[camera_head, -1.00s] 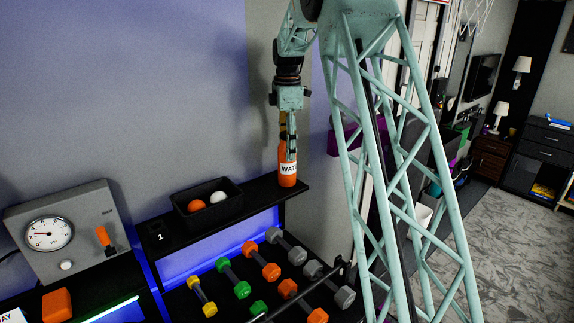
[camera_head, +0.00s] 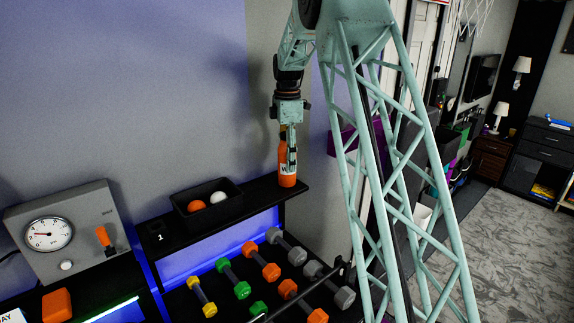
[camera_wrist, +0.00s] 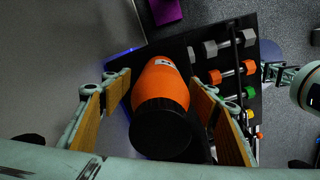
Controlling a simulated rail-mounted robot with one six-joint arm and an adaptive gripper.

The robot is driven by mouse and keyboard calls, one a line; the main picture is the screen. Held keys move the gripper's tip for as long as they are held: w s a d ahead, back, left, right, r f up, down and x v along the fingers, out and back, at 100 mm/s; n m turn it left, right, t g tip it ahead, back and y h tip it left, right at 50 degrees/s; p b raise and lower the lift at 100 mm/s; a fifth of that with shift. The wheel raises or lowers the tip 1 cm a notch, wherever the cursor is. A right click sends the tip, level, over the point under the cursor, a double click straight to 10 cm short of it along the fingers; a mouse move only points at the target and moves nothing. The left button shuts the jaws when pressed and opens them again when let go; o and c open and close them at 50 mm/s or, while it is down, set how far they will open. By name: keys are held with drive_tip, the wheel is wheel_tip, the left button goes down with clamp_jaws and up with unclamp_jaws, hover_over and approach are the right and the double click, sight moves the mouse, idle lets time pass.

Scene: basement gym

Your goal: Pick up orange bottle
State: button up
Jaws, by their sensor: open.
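The orange bottle (camera_head: 287,174) stands upright on the right end of the black shelf (camera_head: 240,204), with a white label partly hidden by a finger. In the wrist view the bottle (camera_wrist: 162,85) shows its black cap toward the camera. My gripper (camera_head: 290,150) points down over the bottle from above. In the wrist view my gripper (camera_wrist: 162,95) is open, with one wood-faced finger on each side of the bottle.
A black bin (camera_head: 207,202) with an orange and a white ball stands left on the same shelf. Several coloured dumbbells (camera_head: 262,262) lie on a rack below. A grey gauge box (camera_head: 68,230) stands at the left. The wall is close behind the bottle.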

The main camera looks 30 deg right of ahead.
drive_tip(key=shift+f, duration=1.95)
drive_tip(key=c, duration=1)
